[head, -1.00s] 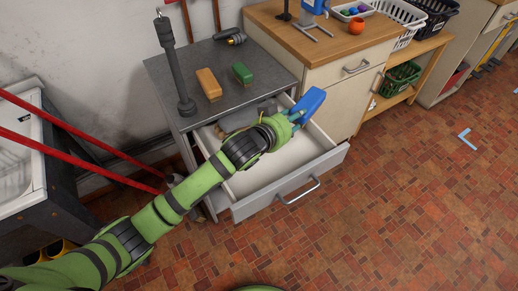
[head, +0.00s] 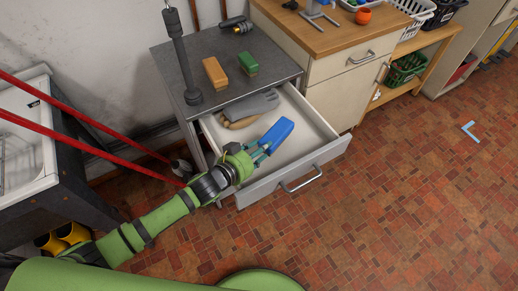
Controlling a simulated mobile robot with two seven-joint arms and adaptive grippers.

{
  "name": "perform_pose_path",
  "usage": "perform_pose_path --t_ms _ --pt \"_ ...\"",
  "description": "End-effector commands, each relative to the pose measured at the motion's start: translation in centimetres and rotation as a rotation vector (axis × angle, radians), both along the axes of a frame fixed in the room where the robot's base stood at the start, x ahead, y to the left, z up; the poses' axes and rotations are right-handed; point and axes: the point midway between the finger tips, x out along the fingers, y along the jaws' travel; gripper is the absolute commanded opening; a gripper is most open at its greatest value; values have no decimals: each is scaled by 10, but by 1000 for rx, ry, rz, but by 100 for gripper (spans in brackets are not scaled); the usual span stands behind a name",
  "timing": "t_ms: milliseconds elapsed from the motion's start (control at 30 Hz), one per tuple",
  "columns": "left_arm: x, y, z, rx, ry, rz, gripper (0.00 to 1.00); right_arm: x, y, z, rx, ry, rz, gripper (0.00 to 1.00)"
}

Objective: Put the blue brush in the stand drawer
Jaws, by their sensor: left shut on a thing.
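The blue brush (head: 276,134) is held in my left gripper (head: 262,151), which is shut on it. The brush shows over the open stand drawer (head: 303,163), near the middle of its opening. I cannot tell its exact height above the drawer floor. The drawer is pulled out from the grey metal stand (head: 232,93). Grey gloves (head: 250,105) and a tan item (head: 238,122) lie at the back left inside the drawer. My right gripper is not in view.
An orange brush (head: 215,73), a green brush (head: 248,63) and a dark post (head: 180,55) are on the stand top. Red bars (head: 90,127) slant past on the left. A wooden-topped cabinet (head: 335,62) stands to the right. The right part of the drawer looks clear.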

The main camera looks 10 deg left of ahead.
Motion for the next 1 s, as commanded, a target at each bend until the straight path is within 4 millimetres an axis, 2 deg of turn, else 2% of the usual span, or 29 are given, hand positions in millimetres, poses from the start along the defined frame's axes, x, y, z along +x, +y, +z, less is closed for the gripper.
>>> perform_pose_path --t_ms 767,800,833,867,1000 --pt "1 0 -13 0 -2 0 7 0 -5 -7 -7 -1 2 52" --pt "0 0 -14 1 -2 1 50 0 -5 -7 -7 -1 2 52" --pt "0 0 -14 1 -2 1 62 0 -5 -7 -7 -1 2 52" --pt "0 0 -14 1 -2 1 66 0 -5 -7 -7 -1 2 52" --pt "0 0 -14 0 -1 0 66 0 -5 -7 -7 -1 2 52"
